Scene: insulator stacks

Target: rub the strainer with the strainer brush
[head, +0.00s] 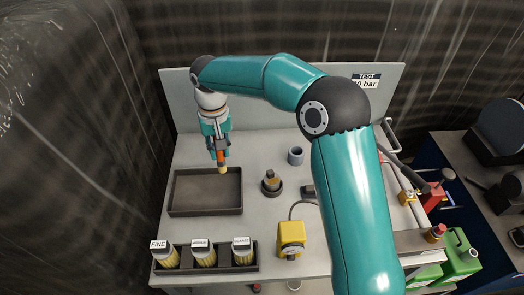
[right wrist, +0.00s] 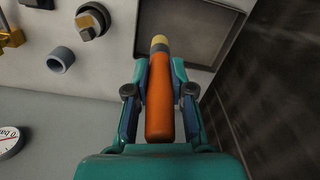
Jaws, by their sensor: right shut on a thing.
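My right gripper (head: 218,151) is shut on the strainer brush (head: 222,168), which has an orange handle and a yellowish tip. The brush points down above the back right part of the dark tray, and its tip looks apart from other things. In the right wrist view the orange handle (right wrist: 160,100) lies between the fingers (right wrist: 160,88). A small brass-coloured piece (head: 271,180), possibly the strainer, stands in a dark round holder to the right of the brush. It also shows in the right wrist view (right wrist: 88,22). My left gripper is not in view.
The shallow dark tray (head: 205,190) looks empty. A grey-blue cup (head: 296,155) stands behind the holder.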

